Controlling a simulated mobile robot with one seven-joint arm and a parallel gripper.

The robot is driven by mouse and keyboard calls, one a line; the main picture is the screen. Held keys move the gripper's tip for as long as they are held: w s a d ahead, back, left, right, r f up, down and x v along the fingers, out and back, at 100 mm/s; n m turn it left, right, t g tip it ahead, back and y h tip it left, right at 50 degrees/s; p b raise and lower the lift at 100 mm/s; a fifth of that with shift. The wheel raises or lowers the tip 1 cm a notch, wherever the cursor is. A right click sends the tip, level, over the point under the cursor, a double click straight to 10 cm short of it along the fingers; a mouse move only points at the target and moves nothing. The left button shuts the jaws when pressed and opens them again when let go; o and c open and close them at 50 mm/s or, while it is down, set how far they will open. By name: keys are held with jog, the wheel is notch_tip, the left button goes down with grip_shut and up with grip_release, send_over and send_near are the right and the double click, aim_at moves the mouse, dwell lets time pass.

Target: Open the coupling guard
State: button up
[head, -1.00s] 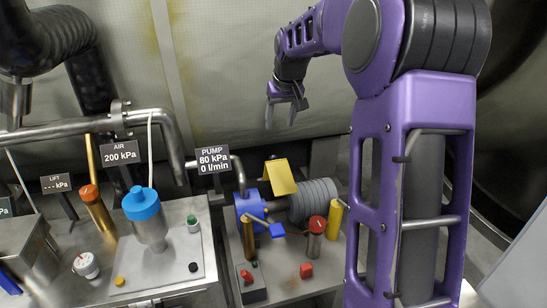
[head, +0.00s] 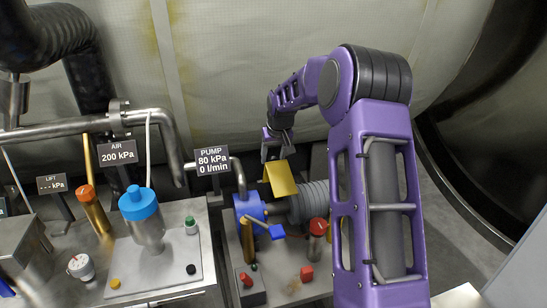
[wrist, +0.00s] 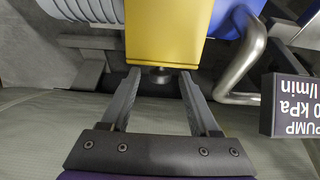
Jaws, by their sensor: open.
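The yellow coupling guard (head: 282,181) sits tilted between the blue pump body (head: 247,207) and the ribbed grey motor (head: 312,198). My gripper (head: 277,156) is just above and behind its upper edge in the head view. In the wrist view the guard (wrist: 167,30) fills the top middle, with a small dark knob (wrist: 160,76) at its near edge. My gripper (wrist: 158,80) is open, its two fingertips on either side of that knob in the picture. I cannot tell whether they touch the guard.
The PUMP sign (head: 212,160) stands left of the guard, and a bent steel pipe (wrist: 238,75) shows nearby in the wrist view. A blue-handled lever (head: 270,230) and a red-topped cylinder (head: 318,235) stand in front. The chamber wall is behind.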

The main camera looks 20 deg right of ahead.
jog(key=shift+c, duration=0.2)
grip_shut()
dwell(1.3)
